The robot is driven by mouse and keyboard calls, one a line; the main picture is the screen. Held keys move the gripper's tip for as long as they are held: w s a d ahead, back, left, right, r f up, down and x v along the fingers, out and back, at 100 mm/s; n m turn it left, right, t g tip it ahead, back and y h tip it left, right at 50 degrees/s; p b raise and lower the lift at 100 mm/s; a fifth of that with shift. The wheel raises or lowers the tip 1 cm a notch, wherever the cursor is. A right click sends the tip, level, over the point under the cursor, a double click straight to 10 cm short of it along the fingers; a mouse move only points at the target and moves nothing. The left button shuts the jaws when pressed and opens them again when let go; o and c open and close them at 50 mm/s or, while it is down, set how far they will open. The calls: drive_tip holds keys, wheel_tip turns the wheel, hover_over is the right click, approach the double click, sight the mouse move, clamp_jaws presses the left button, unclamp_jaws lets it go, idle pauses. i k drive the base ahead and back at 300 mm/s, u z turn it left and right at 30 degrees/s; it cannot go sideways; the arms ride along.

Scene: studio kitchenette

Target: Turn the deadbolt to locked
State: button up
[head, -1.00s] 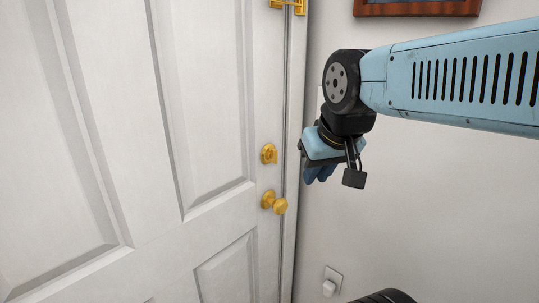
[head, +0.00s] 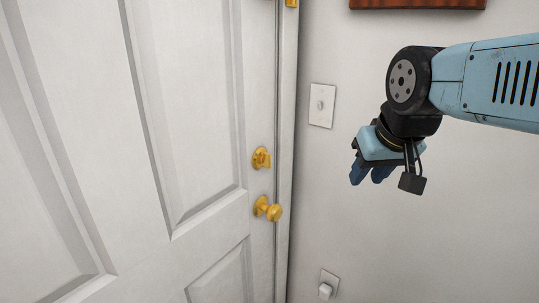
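The gold deadbolt (head: 261,158) is on the white door (head: 195,110) near its right edge, above a round gold knob (head: 267,209). Its thumb-turn sticks out from a round plate; the exact turn angle is hard to read at this size. My gripper (head: 371,174) is to the right of the deadbolt, in front of the wall and apart from the door. Two blue fingers point down and to the left with a gap between them, and nothing shows between them.
A light switch plate (head: 321,105) is on the wall between the door frame and my gripper. A plugged outlet (head: 327,285) is low on the wall. A wood-framed picture (head: 416,4) hangs at the top. The space in front of the door is clear.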

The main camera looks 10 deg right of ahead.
sight(265, 158)
drive_tip(key=u, duration=0.05)
drive_tip(key=k, duration=1.25)
drive_tip(key=u, duration=0.3)
drive_tip(key=i, duration=1)
drive_tip(key=z, duration=0.05)
